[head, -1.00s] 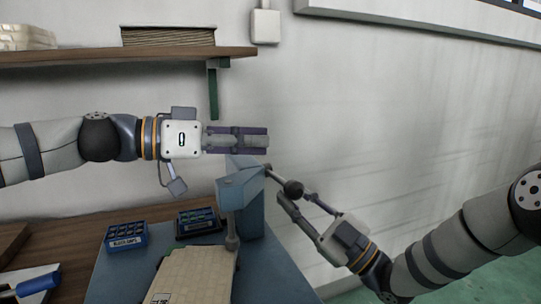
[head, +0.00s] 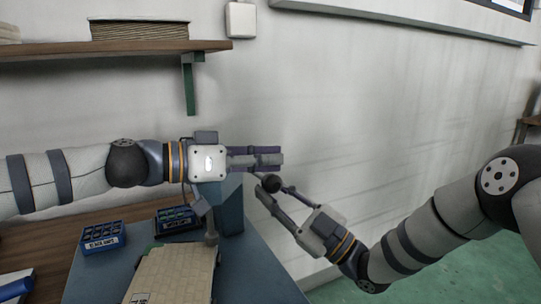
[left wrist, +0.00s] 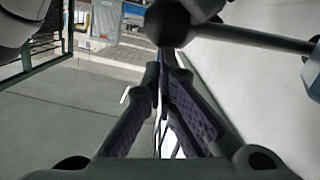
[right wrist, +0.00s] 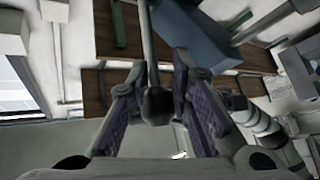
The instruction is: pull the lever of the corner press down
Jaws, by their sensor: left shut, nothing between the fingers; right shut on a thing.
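The corner press (head: 230,207) is a blue-grey body at the back right corner of the bench, partly hidden behind my left gripper. Its lever is a thin rod ending in a dark ball knob (head: 271,183), right of the body. My right gripper (head: 275,189) is shut on the knob; the right wrist view shows the knob (right wrist: 157,106) between its fingers and the rod (right wrist: 147,45) running to the press. My left gripper (head: 281,158) is shut and empty, just above the knob. The left wrist view shows the knob (left wrist: 168,23) beyond its fingertips.
A beige panel stack (head: 170,275) lies on the blue-grey bench top below the press ram (head: 211,235). Two blue bins (head: 103,238) stand at the left. A wooden shelf (head: 110,51) with a green bracket (head: 189,85) is above. Open floor lies right of the bench.

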